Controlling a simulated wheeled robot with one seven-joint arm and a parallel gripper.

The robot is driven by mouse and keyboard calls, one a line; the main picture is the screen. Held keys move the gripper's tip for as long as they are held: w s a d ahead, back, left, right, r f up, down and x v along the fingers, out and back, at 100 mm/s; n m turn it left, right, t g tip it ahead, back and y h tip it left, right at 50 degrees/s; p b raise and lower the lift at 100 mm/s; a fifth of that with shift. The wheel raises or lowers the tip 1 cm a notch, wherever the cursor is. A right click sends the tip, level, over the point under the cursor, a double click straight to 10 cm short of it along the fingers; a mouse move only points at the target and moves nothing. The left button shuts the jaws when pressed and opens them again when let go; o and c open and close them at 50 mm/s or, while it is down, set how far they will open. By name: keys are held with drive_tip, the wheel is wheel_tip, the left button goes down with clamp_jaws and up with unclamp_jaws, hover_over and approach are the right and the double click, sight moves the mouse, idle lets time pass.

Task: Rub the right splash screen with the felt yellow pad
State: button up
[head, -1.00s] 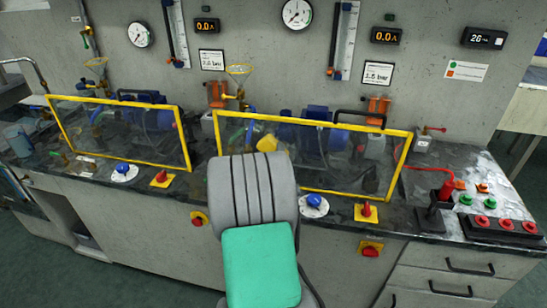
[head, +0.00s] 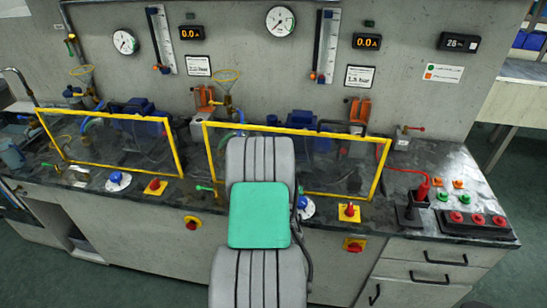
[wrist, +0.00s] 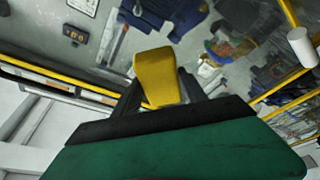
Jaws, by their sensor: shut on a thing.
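The right splash screen (head: 330,180) is a clear panel in a yellow frame, standing upright on the dark worktop in the head view. My arm stands in front of its left part and hides some of it. In the wrist view my gripper (wrist: 158,92) is shut on the felt yellow pad (wrist: 156,72). The yellow frame of a screen crosses the wrist view on both sides of the pad. The pad is hidden behind my arm in the head view. I cannot tell whether the pad touches the screen.
The left splash screen (head: 115,145) stands to the left. Red knobs (head: 349,210) on yellow plates and blue knobs line the worktop front. A red-handled lever (head: 422,190) and a button box (head: 476,222) are at the right. Pumps and a funnel (head: 227,78) stand behind the screens.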

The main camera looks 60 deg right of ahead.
drive_tip(key=shift+s+d+p, duration=1)
drive_tip(key=shift+s+p, duration=0.6)
drive_tip(key=shift+s, duration=0.55)
drive_tip(key=w+a+b, duration=0.4)
drive_tip(key=w+b, duration=0.6)
drive_tip(key=b, duration=0.1)
drive_tip(key=shift+a, duration=0.25)
